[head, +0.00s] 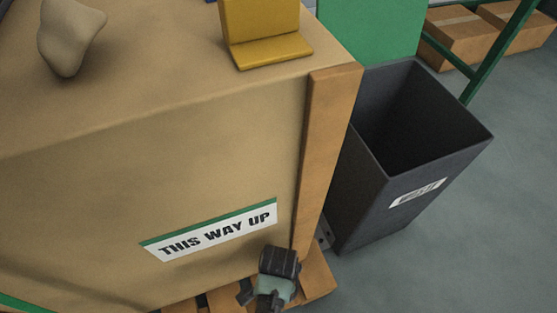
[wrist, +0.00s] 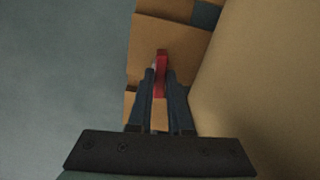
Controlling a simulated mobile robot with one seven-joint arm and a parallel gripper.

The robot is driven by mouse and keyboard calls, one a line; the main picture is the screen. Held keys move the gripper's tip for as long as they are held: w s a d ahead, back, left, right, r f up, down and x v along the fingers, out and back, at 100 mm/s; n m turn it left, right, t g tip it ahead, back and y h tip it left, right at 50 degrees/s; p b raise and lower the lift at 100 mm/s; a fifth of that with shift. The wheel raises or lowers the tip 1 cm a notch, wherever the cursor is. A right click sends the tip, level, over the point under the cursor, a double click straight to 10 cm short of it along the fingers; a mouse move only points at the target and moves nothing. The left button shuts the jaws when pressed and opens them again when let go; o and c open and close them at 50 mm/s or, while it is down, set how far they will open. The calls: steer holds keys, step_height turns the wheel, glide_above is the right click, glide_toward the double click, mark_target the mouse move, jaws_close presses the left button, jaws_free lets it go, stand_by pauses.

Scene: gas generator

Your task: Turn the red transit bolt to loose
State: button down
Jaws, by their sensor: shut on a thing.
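The red transit bolt (wrist: 161,62) shows in the wrist view as a narrow red upright piece between my fingers, with the wooden pallet behind it. My gripper (wrist: 160,80) is shut on it, one dark finger on each side. A small grey part shows beside the left fingertip. In the head view my gripper (head: 258,297) is at the bottom, low by the crate's front right corner. The bolt is hidden there behind my wrist. I cannot tell which way the bolt is turned.
A large tan crate (head: 120,190) marked THIS WAY UP stands on a wooden pallet (head: 318,277), close to my gripper's right in the wrist view. A dark waste bin (head: 370,215) stands right of the crate. Grey floor (head: 450,250) is clear at right.

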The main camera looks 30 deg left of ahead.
steer(key=n+p, duration=0.1)
steer(key=p, duration=0.1)
steer(key=n+p, duration=0.2)
steer(key=shift+r, duration=0.25)
steer(key=n+p, duration=0.3)
steer(key=n, duration=0.1)
steer(key=shift+f+n, duration=0.1)
steer(key=shift+n, duration=0.3)
steer(key=n+p, duration=0.2)
steer(key=n, duration=0.2)
steer(key=shift+n+p, duration=0.3)
steer(key=n+p, duration=0.1)
steer(key=n, duration=0.3)
steer(key=shift+f, duration=0.1)
steer(key=n+p, duration=0.1)
steer(key=n, duration=0.4)
steer(key=n+p, duration=0.1)
steer(key=n, duration=0.3)
steer(key=shift+n, duration=0.3)
steer(key=n, duration=0.4)
steer(key=shift+p, duration=0.35)
steer(key=shift+f+n, duration=0.1)
steer(key=shift+n, duration=2.1)
